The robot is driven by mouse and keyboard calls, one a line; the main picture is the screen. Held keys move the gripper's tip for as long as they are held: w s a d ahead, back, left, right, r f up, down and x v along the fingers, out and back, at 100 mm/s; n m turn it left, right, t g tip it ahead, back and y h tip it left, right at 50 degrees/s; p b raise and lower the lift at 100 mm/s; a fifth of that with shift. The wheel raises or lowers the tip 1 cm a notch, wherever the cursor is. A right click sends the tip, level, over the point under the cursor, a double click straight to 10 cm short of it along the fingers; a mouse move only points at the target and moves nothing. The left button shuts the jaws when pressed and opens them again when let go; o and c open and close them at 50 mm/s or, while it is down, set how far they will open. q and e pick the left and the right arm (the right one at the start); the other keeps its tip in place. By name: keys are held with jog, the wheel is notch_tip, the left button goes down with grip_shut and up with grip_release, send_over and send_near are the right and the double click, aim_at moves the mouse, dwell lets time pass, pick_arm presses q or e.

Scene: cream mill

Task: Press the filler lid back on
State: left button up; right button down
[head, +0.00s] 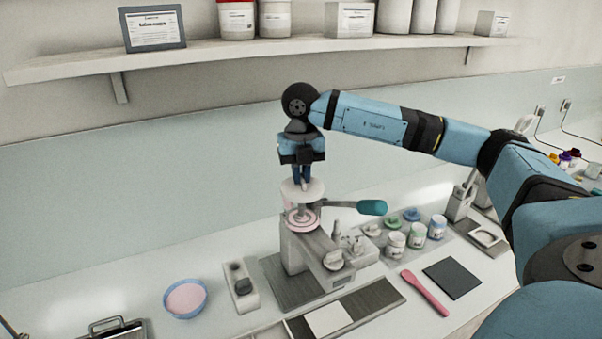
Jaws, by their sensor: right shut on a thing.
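The filler (309,252) is a grey machine on the bench, with a pink-rimmed round opening (302,219) on top and a teal-handled lever (371,207) to its right. My right gripper (301,178) points down above it and is shut on the white filler lid (302,192). The lid is roughly level, with a pale stem below it over the opening. Whether the lid touches the filler I cannot tell. My left gripper is not in view.
A blue bowl of pink cream (185,298) stands at left. Several small jars (417,235) stand right of the filler. A pink spatula (425,293) and a dark square pad (452,278) lie in front of them. A shelf (240,50) with containers runs above.

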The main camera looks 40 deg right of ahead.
jog(key=shift+f, duration=0.2)
dwell(0.5)
jog(key=c, duration=0.7)
grip_release()
jog(key=shift+o, duration=0.2)
jog(key=shift+r, duration=0.15)
jog(key=shift+r+p, duration=1.3)
jog(key=shift+r, duration=0.8)
